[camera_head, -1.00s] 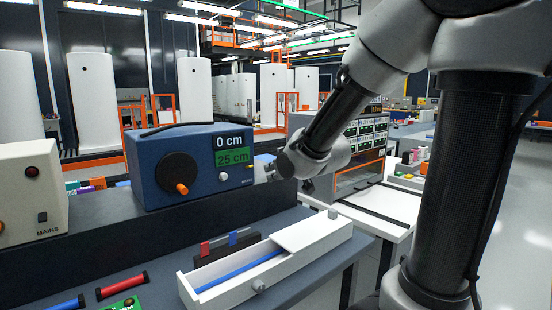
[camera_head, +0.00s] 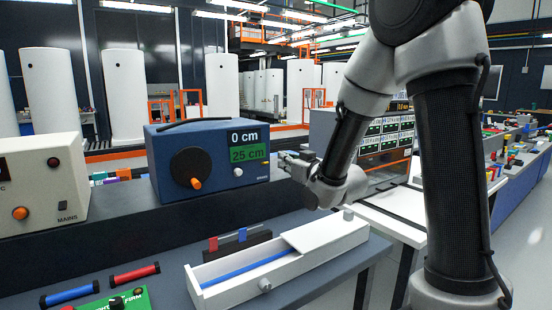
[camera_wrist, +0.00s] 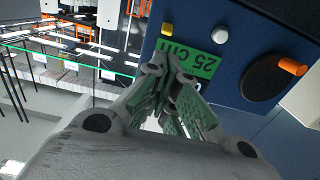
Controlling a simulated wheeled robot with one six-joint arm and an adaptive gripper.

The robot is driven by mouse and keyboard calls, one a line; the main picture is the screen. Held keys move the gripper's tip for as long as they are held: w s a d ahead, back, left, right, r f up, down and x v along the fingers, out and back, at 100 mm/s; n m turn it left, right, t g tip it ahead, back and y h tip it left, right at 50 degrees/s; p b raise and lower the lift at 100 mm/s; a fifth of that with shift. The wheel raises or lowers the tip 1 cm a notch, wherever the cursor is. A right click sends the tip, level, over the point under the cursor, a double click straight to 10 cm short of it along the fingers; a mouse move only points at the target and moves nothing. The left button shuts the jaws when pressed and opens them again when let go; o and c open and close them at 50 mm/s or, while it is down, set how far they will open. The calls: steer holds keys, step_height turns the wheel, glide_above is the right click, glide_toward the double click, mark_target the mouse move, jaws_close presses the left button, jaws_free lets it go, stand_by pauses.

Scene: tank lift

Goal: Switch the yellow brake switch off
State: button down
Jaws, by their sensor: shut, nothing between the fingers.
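The blue box (camera_head: 205,160) stands on the dark ledge, with a green display reading 25 cm (camera_head: 249,154) and 0 cm above it. In the wrist view, a small yellow switch (camera_wrist: 168,29) sits on the box's face beside a white knob (camera_wrist: 219,35). In the head view the switch is too small to read its position. My gripper (camera_wrist: 165,62) is shut and empty, its fingertips in front of the box face near the display's edge. In the head view my gripper (camera_head: 285,158) is just right of the box. I cannot tell if it touches.
A black dial with an orange handle (camera_head: 196,183) is on the box's left side. A beige mains box (camera_head: 42,185) stands further left. A white tray with a half-open lid (camera_head: 268,270) and red and blue parts lie on the bench in front. White tanks stand behind.

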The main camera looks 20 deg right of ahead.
mark_target(263, 153)
steer(key=x, duration=0.9)
steer(key=shift+w, duration=0.25)
steer(key=shift+f, duration=0.1)
